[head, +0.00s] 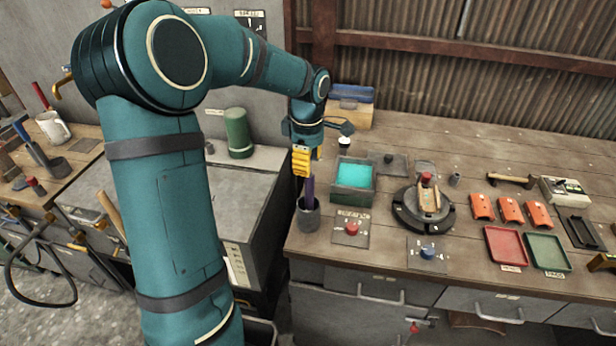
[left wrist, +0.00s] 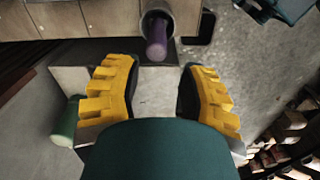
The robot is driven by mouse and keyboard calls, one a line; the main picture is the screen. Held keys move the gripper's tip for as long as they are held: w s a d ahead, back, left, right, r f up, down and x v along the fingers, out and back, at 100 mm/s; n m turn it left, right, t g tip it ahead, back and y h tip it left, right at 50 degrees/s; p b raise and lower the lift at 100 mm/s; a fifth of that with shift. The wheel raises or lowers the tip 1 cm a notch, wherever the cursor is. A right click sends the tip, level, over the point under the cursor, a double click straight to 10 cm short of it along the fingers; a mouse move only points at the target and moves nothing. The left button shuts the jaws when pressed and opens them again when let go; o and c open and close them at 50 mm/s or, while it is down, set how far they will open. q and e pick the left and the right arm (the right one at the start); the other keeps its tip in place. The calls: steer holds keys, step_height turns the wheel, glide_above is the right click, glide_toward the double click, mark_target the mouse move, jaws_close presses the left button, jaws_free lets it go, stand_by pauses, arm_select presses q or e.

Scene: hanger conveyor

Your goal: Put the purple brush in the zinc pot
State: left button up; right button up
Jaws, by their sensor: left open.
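The purple brush (head: 310,190) stands upright, leaning little, in a grey metal pot (head: 308,219) at the left front corner of the wooden bench. Its lower end is hidden inside the pot. In the left wrist view the purple handle (left wrist: 157,38) sticks out of the pot's round mouth (left wrist: 168,7). My left gripper (head: 302,162), with yellow fingers, is just above the brush in the head view. In the left wrist view my left gripper (left wrist: 161,92) is open, with nothing between its fingers. My right gripper is not in view.
A green box with a turquoise inside (head: 354,182) and a red button plate (head: 351,230) are close to the pot's right. A turntable (head: 423,222) stands farther right. A green cylinder (head: 238,133) stands on the grey cabinet to the left.

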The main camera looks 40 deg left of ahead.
arm_select(q)
step_height(320, 180, up, 4)
steer(key=shift+r, duration=0.2)
steer(key=d+f+m+h, duration=0.1)
steer(key=d+f+m, duration=0.2)
steer(key=d+f, duration=0.3)
steer(key=d+f+m+h, duration=0.1)
steer(key=d+f+m, duration=0.3)
steer(key=d+f, duration=0.2)
steer(key=w+d+f+m+t+h, duration=0.1)
steer(key=d+f+m, duration=0.3)
steer(key=f, duration=0.5)
steer(key=shift+d+f, duration=0.3)
steer(key=shift+d, duration=0.65)
steer(key=s+d+f+m+t, duration=0.1)
steer(key=s+d+f+m, duration=0.8)
steer(key=s+d+f, duration=0.1)
steer(key=shift+s+d+f+h, duration=0.3)
steer(key=shift+s+d+h, duration=0.1)
steer(key=shift+s+d, duration=0.35)
steer(key=f+b, duration=0.4)
steer(key=f, duration=0.1)
steer(key=shift+s+d+f+b, duration=0.1)
steer(key=shift+s+f+b, duration=0.05)
steer(key=shift+s+b, duration=0.15)
